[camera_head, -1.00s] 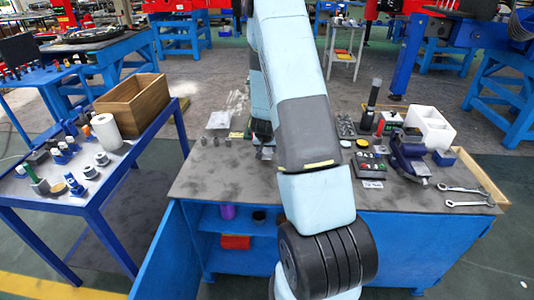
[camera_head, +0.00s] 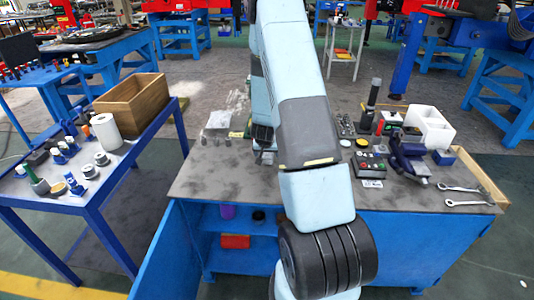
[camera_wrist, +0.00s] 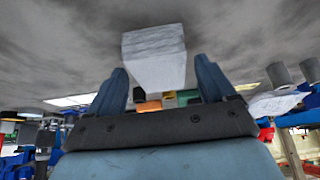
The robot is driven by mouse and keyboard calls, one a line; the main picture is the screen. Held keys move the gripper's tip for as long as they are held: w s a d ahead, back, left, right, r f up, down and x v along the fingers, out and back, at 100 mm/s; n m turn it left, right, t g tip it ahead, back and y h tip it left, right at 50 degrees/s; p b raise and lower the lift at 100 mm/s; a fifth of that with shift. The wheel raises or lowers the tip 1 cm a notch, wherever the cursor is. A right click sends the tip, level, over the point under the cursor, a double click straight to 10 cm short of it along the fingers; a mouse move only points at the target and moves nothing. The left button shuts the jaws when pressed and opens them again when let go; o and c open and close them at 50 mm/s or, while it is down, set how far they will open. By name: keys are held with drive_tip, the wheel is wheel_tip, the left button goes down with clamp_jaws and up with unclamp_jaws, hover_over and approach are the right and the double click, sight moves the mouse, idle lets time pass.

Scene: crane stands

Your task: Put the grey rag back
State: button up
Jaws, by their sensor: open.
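A pale grey folded block that looks like the grey rag (camera_wrist: 153,48) rests on the dark mottled tabletop in the wrist view, which appears upside down. My gripper (camera_wrist: 160,67) is open, with one blue finger on each side of the block's near end. I cannot tell whether the fingers touch it. In the head view my arm covers most of this spot; my gripper is low over the workbench (camera_head: 225,180), and the rag cannot be made out clearly there.
Small grey cylinders (camera_head: 215,141) and a clear bag (camera_head: 219,119) lie left of my gripper. A control box (camera_head: 370,162), blue vise (camera_head: 408,160), white bin (camera_head: 430,128) and wrenches (camera_head: 466,189) stand to the right. The bench's front left is clear. A wooden box (camera_head: 132,103) sits on the left table.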

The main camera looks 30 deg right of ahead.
drive_tip(key=shift+r, duration=0.1)
drive_tip(key=s+a+r+n+y, duration=0.1)
drive_tip(key=s+a+r, duration=0.4)
drive_tip(key=r, duration=0.5)
drive_tip(key=s+a+r+n+t+y, duration=0.15)
drive_tip(key=s+a+r, duration=0.35)
drive_tip(key=r, duration=0.6)
drive_tip(key=s+a+r+n+g+y, duration=0.15)
drive_tip(key=s+a+r, duration=0.35)
drive_tip(key=r, duration=0.5)
drive_tip(key=s+a+r+n, duration=0.1)
drive_tip(key=s+a+r, duration=0.1)
drive_tip(key=s+r, duration=0.3)
drive_tip(key=s+a+r+n, duration=0.1)
drive_tip(key=s+a+r, duration=0.2)
drive_tip(key=s, duration=1)
wheel_tip(320, 180, up, 2)
drive_tip(key=shift+s+a+r+n+t+h, duration=0.15)
drive_tip(key=shift+s+a+n+t+h, duration=0.15)
drive_tip(key=shift+s+n, duration=0.1)
drive_tip(key=shift+w+d, duration=0.1)
